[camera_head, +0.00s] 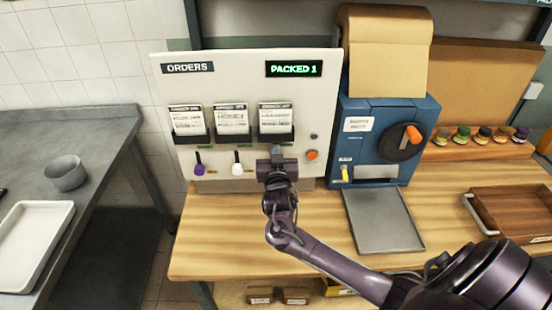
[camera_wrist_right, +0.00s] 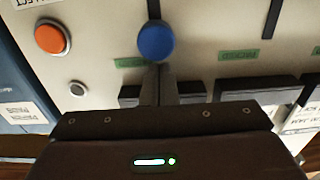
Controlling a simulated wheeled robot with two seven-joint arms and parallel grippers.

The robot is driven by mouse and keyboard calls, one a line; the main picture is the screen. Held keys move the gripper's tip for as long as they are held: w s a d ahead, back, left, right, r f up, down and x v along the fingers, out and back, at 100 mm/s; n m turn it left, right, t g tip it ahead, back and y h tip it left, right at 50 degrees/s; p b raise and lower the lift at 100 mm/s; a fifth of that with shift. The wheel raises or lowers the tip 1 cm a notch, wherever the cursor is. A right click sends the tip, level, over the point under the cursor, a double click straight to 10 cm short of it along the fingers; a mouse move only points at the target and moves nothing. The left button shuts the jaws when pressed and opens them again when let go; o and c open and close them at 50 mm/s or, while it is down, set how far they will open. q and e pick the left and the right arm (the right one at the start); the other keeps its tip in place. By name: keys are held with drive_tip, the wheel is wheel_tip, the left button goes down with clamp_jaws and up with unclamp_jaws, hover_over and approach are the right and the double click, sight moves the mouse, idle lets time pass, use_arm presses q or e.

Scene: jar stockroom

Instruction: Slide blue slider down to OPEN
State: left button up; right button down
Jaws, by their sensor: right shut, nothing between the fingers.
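The blue slider knob (camera_wrist_right: 156,41) shows in the right wrist view, at one end of a dark slot that runs away toward the top edge of that picture. In the head view my right gripper hides it. My right gripper (camera_head: 277,153) is shut and empty, in front of the panel just below the right card holder. In the right wrist view its closed fingertips (camera_wrist_right: 160,72) point at the blue knob from the card-holder side. They are very close to it; I cannot tell whether they touch. A green label (camera_wrist_right: 130,62) sits beside the knob; its text is unreadable. My left gripper is not in view.
The white orders panel (camera_head: 325,90) also has a purple slider (camera_head: 199,169), a white slider (camera_head: 237,169) and an orange button (camera_head: 312,155). A blue machine (camera_head: 385,115) with a crank stands close on the right. A grey tray (camera_head: 382,222) lies before it.

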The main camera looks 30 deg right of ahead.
drive_tip(key=shift+f, duration=0.15)
wheel_tip(320, 180, down, 5)
drive_tip(key=b, duration=0.4)
drive_tip(key=shift+f, duration=0.15)
idle(0.8)
drive_tip(key=r+p+v, duration=0.1)
drive_tip(key=p+v, duration=0.5)
drive_tip(key=v, duration=0.4)
idle(0.7)
idle(0.4)
